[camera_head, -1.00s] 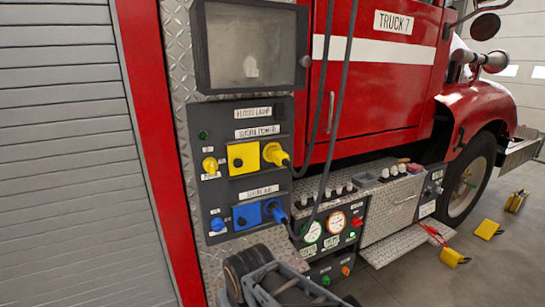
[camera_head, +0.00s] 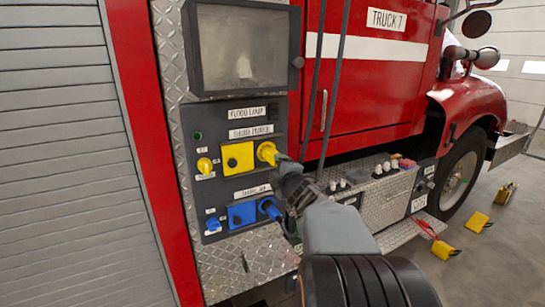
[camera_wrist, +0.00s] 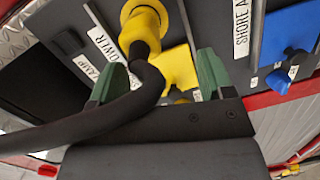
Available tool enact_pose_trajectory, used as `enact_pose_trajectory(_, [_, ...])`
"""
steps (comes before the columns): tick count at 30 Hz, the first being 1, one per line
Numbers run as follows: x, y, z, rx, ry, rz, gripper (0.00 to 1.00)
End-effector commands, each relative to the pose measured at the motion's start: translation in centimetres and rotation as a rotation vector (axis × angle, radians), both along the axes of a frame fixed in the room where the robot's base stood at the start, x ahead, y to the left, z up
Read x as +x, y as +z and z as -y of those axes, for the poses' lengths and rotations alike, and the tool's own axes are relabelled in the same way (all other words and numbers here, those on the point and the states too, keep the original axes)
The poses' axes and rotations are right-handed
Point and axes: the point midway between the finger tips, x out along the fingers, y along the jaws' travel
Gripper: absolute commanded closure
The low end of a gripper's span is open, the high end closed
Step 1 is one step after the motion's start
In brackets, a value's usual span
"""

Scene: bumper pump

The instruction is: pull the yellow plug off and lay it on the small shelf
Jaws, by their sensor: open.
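The yellow plug (camera_head: 267,152) is seated in the yellow socket on the panel's right side, and a black cable runs from it. In the wrist view the plug (camera_wrist: 143,28) lies just beyond the fingertips, slightly left of centre. My gripper (camera_head: 284,170) is beside the plug, at its lower right. In the wrist view my gripper's green fingers (camera_wrist: 160,75) are apart, with the cable passing between them. A tread-plate ledge (camera_head: 352,194) runs to the right of the panel; I cannot tell if it is the small shelf.
A blue plug (camera_head: 270,208) sits below the yellow one. A yellow square cover (camera_head: 238,157) is left of the yellow plug. Several small items stand on the ledge. Dark cables hang above my arm. Yellow chocks (camera_head: 445,250) lie on the floor at the right.

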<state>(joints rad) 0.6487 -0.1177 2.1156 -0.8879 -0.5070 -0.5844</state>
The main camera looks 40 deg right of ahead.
Motion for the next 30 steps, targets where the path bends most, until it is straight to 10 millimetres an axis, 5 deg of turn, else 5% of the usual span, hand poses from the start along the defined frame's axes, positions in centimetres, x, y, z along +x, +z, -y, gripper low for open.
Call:
enact_pose_trajectory(7, [0.0,1.2,1.8,-0.186,0.113,0.035,0.26])
enact_pose_trajectory(22, [0.1,1.3,1.9,-0.213,0.134,0.043,0.26])
enact_pose_trajectory(30, [2.4,1.3,2.2,-0.211,0.135,0.041,0.26])
